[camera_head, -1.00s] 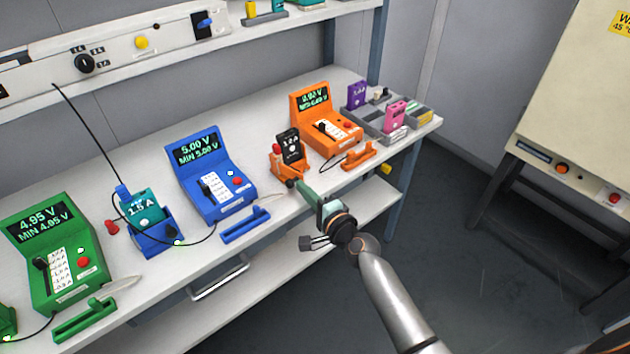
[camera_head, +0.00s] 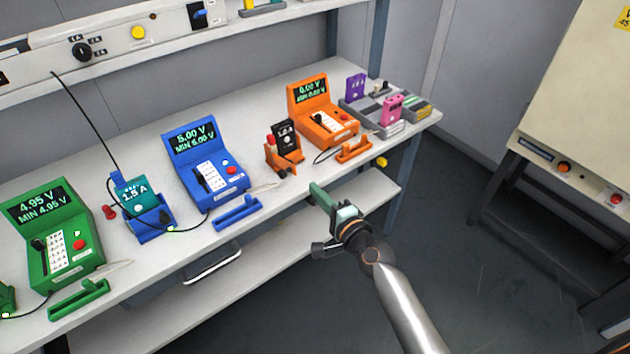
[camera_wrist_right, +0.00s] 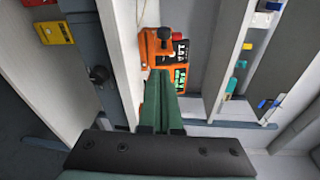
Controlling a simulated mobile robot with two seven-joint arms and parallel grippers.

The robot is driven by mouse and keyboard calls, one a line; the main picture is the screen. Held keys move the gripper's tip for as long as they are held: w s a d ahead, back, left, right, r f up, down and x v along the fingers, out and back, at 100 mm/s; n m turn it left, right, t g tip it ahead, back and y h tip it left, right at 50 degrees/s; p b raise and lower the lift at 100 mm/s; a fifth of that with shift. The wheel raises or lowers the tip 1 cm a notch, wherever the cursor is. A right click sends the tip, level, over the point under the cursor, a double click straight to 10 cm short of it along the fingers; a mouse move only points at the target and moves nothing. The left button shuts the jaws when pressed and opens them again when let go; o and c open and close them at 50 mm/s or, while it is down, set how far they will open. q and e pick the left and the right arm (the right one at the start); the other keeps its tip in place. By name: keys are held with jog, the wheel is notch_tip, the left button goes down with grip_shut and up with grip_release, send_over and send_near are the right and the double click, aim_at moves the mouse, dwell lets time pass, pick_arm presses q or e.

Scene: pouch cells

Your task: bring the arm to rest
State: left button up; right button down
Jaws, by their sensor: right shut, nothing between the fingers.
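My right gripper (camera_head: 318,192) is shut and empty, its green fingers together just off the bench's front edge. It sits in front of the orange holder (camera_head: 283,160) that has a dark pouch cell (camera_head: 285,138) standing in it, apart from both. In the right wrist view my shut fingers (camera_wrist_right: 158,80) point toward the orange holder (camera_wrist_right: 152,48). My left gripper is not in view.
On the bench (camera_head: 250,120) stand a green tester (camera_head: 55,235), a blue tester (camera_head: 208,165) and an orange tester (camera_head: 325,113). A grey tray (camera_head: 372,125) with purple and pink cells is at the right end. Open floor (camera_head: 455,230) lies right of the bench.

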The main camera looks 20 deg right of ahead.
jog(key=s, duration=0.6)
jog(key=shift+a+r, duration=0.25)
jog(key=shift+a, duration=0.05)
jog(key=s+f+n+g+p, duration=0.1)
jog(key=s+f+n+g, duration=0.2)
jog(key=s+f+n, duration=0.4)
jog(key=s+f+n+g+h+p, duration=0.1)
jog(key=s+f+n+g, duration=0.3)
jog(key=s+f+n, duration=0.3)
jog(key=s+d+n, duration=0.1)
jog(key=s+n, duration=0.3)
jog(key=s, duration=0.2)
jog(key=shift+s+n+h+p, duration=0.3)
